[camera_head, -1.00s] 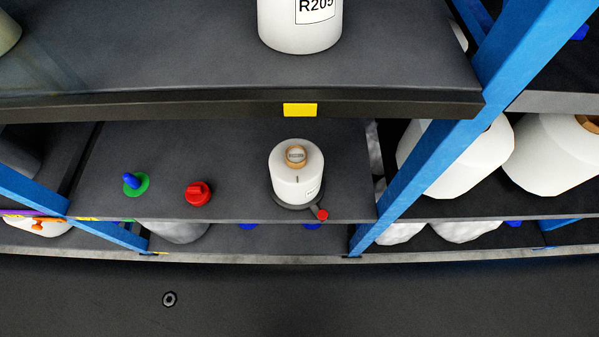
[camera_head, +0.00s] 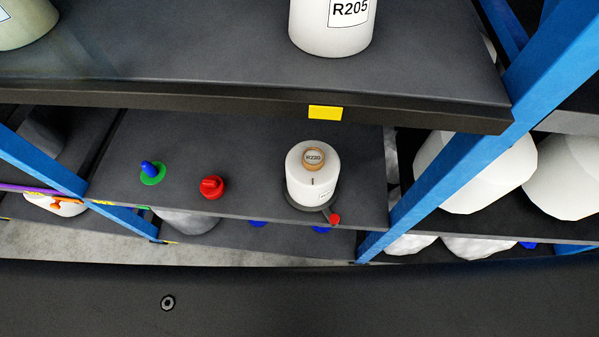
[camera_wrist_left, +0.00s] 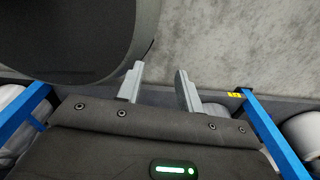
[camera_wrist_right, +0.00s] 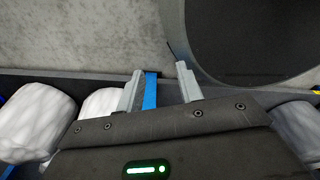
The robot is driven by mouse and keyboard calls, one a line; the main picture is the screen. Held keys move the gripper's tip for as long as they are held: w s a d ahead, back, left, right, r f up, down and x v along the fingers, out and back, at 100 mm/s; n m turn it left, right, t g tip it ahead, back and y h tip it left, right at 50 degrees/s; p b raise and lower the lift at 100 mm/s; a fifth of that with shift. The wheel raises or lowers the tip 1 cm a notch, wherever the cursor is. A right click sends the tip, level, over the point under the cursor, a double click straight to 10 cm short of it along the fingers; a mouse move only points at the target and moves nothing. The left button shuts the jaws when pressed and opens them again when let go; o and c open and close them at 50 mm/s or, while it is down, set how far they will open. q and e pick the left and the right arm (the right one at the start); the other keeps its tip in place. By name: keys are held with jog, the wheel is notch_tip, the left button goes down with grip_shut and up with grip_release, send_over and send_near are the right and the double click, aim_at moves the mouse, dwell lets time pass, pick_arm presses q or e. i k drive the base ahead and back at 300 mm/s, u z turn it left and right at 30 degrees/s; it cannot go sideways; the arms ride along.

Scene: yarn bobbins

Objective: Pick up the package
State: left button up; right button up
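The task's package could be the white yarn bobbin (camera_head: 311,187) on the middle shelf in the head view; the frames do not settle which thing is meant. It stands upright on a dark round base with a small red-tipped lever, and its tan core top reads R230. My left gripper (camera_wrist_left: 157,84) shows in the left wrist view with its fingers apart and nothing between them. My right gripper (camera_wrist_right: 160,80) shows in the right wrist view, also apart and empty. Neither gripper shows in the head view.
A bobbin labelled R205 (camera_head: 332,32) stands on the upper shelf (camera_head: 180,65), which overhangs behind. Red (camera_head: 212,187) and blue-green (camera_head: 151,173) pieces lie left of the white bobbin. A blue post (camera_head: 440,165) rises on the right, with larger white bobbins (camera_head: 475,170) beyond it.

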aim_at(313, 167)
jog(key=u, duration=2.45)
jog(key=k, duration=1.45)
jog(key=z, duration=2.5)
jog(key=i, duration=0.5)
